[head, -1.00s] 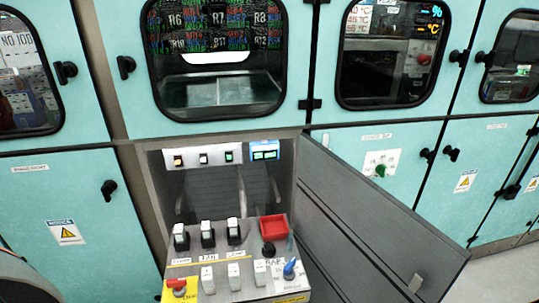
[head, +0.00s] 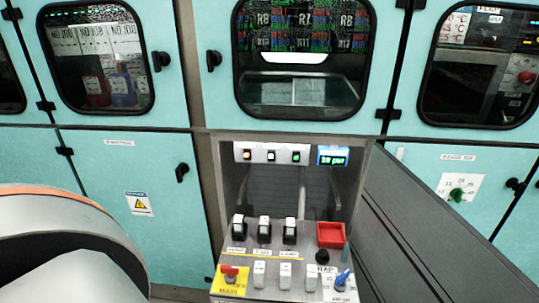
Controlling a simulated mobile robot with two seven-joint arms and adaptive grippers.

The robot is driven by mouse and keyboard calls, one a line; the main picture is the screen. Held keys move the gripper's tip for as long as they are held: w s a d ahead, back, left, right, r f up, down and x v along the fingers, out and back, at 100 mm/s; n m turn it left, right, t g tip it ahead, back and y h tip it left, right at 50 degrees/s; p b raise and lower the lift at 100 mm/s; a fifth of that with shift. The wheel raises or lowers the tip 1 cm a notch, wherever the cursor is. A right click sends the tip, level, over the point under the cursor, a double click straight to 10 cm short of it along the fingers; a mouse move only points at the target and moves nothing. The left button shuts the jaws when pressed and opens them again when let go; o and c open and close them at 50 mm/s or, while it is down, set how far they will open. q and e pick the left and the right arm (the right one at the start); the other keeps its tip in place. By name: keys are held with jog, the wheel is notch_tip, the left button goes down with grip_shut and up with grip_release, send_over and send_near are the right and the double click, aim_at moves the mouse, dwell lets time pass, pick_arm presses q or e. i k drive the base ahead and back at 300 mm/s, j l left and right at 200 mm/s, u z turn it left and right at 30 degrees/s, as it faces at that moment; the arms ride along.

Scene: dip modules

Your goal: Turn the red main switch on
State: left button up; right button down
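The red main switch (head: 230,271) is a red handle on a yellow plate at the lower left corner of the control panel (head: 248,284). The handle looks roughly horizontal; its exact setting is too small to read. The panel sits in an open grey box below the middle cabinet window. Neither gripper is in view. A white and orange rounded part at the lower left looks like my own arm, apart from the switch in the picture.
The panel also carries black and white switches (head: 264,230), a red square part (head: 331,234) and a blue knob (head: 342,277). A grey door (head: 430,235) stands open on the right. Teal cabinets (head: 100,165) line the back. A lit display (head: 333,156) is in the box.

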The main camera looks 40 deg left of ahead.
aim_at(231, 271)
jog(key=u, duration=1.6)
